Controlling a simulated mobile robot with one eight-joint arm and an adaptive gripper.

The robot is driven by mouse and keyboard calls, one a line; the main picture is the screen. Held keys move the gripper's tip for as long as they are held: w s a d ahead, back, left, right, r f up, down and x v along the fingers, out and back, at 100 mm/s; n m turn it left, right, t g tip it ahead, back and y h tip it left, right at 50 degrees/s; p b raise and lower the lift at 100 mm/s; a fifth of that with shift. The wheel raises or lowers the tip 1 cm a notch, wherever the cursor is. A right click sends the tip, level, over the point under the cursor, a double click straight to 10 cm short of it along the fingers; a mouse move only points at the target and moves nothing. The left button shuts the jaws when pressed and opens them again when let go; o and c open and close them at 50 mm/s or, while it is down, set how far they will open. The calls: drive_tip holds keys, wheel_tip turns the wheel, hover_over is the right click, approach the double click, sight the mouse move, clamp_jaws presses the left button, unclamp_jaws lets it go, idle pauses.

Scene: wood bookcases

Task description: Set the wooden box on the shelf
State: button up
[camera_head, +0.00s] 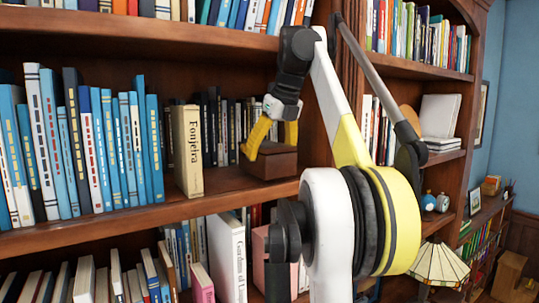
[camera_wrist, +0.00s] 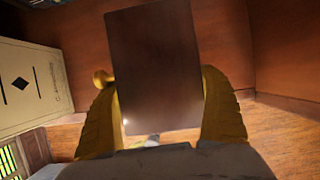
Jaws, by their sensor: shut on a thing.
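The wooden box (camera_head: 272,162) is a small dark brown block at the right end of the middle shelf (camera_head: 230,187) in the head view. It sits on or just above the shelf surface; I cannot tell which. My gripper (camera_head: 268,140) reaches down to it from above with its yellow fingers. In the wrist view the box (camera_wrist: 155,65) fills the middle, between the two yellow fingers of my gripper (camera_wrist: 160,110). The fingers are shut on its sides. The box's underside is hidden.
A thick cream book (camera_head: 188,150) stands left of the box, with a row of blue and white books (camera_head: 95,145) beyond it. More books stand behind the box. The bookcase upright (camera_head: 318,110) is close on the right. A lamp (camera_head: 440,262) stands at lower right.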

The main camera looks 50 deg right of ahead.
sight(273, 145)
drive_tip(key=shift+w+f, duration=0.1)
drive_tip(key=shift+f, duration=0.6)
drive_tip(key=o, duration=1.2)
drive_tip(key=shift+f, duration=0.1)
drive_tip(key=shift+r, duration=0.4)
drive_tip(key=v, duration=0.4)
drive_tip(key=s+a+b, duration=0.3)
drive_tip(key=s+b, duration=0.1)
drive_tip(key=s, duration=0.8)
drive_tip(key=shift+s+a+r, duration=0.1)
drive_tip(key=shift+r, duration=0.05)
